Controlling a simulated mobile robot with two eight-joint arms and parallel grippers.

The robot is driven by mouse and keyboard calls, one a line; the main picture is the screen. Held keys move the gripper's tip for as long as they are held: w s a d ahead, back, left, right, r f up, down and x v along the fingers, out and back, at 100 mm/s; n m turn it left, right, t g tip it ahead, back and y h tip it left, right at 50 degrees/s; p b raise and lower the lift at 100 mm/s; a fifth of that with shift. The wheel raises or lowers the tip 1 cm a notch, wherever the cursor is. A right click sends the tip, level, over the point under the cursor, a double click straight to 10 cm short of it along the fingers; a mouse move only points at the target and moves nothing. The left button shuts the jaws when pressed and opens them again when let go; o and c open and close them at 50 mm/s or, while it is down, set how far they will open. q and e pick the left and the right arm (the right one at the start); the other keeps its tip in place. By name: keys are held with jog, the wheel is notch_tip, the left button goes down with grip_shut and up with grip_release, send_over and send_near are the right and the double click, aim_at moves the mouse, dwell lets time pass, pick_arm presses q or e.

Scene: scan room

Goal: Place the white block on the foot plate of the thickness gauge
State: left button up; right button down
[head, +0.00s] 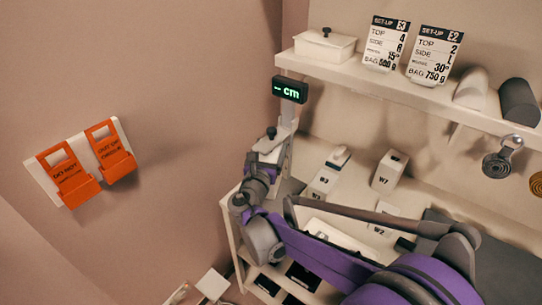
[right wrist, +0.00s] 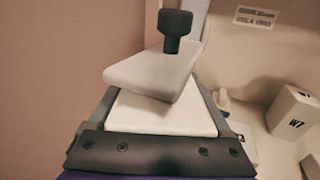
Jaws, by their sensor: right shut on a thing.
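My right gripper (head: 267,158) is at the thickness gauge (head: 286,118), whose display (head: 290,90) reads "-- cm". In the right wrist view, the gripper's dark fingers (right wrist: 158,108) are shut on the white block (right wrist: 160,118), a flat pale slab between them. The gauge's pale upper plate (right wrist: 145,74) with a black knob (right wrist: 175,28) lies across the view just above the block and covers its far part. I cannot tell whether they touch. The foot plate cannot be made out, so I cannot tell whether the block rests on it. My left gripper is out of view.
Weights marked W3 (head: 327,175) and W7 (head: 389,171) stand right of the gauge. A shelf (head: 420,95) above holds a lidded white box (head: 324,46) and set-up cards (head: 435,55). Orange holders (head: 68,177) hang on the left wall. My right arm covers much of the counter.

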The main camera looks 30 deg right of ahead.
jog(key=f, duration=0.2)
jog(key=f+b, duration=0.1)
jog(key=shift+w+d+f, duration=0.25)
jog(key=shift+w+d, duration=0.05)
jog(key=shift+f, duration=0.1)
grip_release()
jog(key=shift+s+a, duration=0.15)
jog(key=v, duration=1.1)
jog(key=shift+s+a+p, duration=0.2)
jog(key=shift+s+p, duration=0.05)
jog(key=shift+p, duration=0.1)
